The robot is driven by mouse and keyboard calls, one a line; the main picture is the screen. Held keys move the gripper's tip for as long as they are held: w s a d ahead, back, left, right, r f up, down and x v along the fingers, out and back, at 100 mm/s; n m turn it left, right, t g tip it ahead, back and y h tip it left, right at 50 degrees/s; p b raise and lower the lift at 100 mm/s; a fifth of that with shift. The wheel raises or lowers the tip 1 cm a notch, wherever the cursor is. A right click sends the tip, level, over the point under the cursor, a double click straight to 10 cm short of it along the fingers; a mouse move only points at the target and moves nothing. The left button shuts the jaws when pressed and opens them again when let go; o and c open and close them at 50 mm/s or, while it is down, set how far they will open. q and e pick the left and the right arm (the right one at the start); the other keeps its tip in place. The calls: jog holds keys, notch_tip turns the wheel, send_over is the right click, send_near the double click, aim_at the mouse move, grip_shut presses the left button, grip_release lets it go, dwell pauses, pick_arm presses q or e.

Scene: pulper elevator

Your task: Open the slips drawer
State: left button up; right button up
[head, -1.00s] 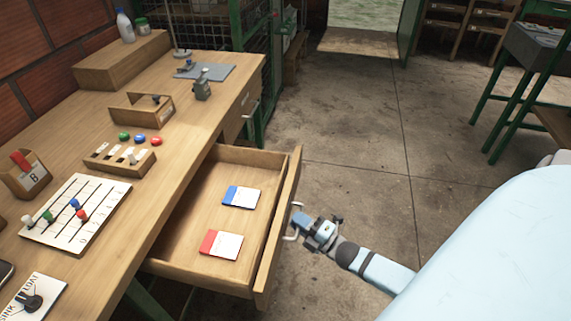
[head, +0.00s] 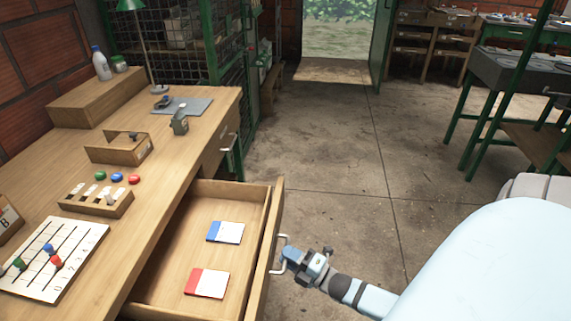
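The slips drawer (head: 265,245) is pulled well out from the wooden bench, and its inside shows from above. Inside lie a blue-and-white slip pad (head: 232,232) and a red-and-white slip pad (head: 213,284). Its metal bar handle (head: 272,271) is on the drawer's front, at the right. My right gripper (head: 287,256) is at this handle, coming from the lower right. Its fingertips overlap the bar in the picture, and whether they are closed around it is too small to tell. My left gripper is out of view.
Another closed drawer with a handle (head: 230,142) is further along the bench. The bench top holds a slider board (head: 62,262), a slotted wooden tray (head: 97,203), coloured buttons and a lamp (head: 139,40). Open concrete floor (head: 345,170) lies to the right.

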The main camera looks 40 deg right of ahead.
pick_arm(q)
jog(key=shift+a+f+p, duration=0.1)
jog(key=shift+p, duration=0.2)
pick_arm(e)
jog(key=v, duration=1.2)
jog(key=shift+s, duration=0.35)
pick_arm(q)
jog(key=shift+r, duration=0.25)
pick_arm(e)
jog(key=shift+d, duration=0.1)
